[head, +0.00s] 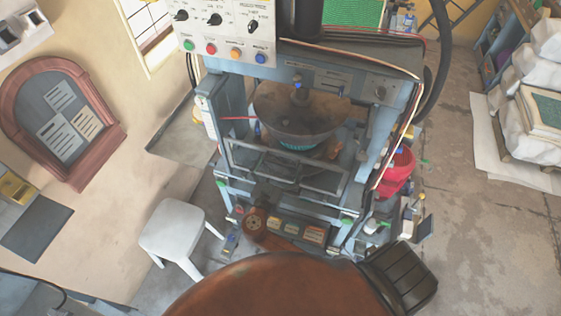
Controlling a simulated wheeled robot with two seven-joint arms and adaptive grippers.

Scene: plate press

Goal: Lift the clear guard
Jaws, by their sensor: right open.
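The clear guard (300,177) shows in the head view as a see-through panel in a grey metal frame. It hangs low across the front of the blue-grey press (372,140), below the round plate. My right gripper (266,194) looks dark and small near the guard's lower left edge. It is open, and I cannot tell whether it touches the frame. The wide, dark round press plate (295,108) sits behind and above the guard. My left gripper is not in view.
A control panel with knobs and coloured buttons (228,27) is at the top. A white stool (178,232) stands left of the press. Red buckets (397,172) and small items crowd its right side. White sacks (537,118) are at the far right. Floor (490,235) is clear at right.

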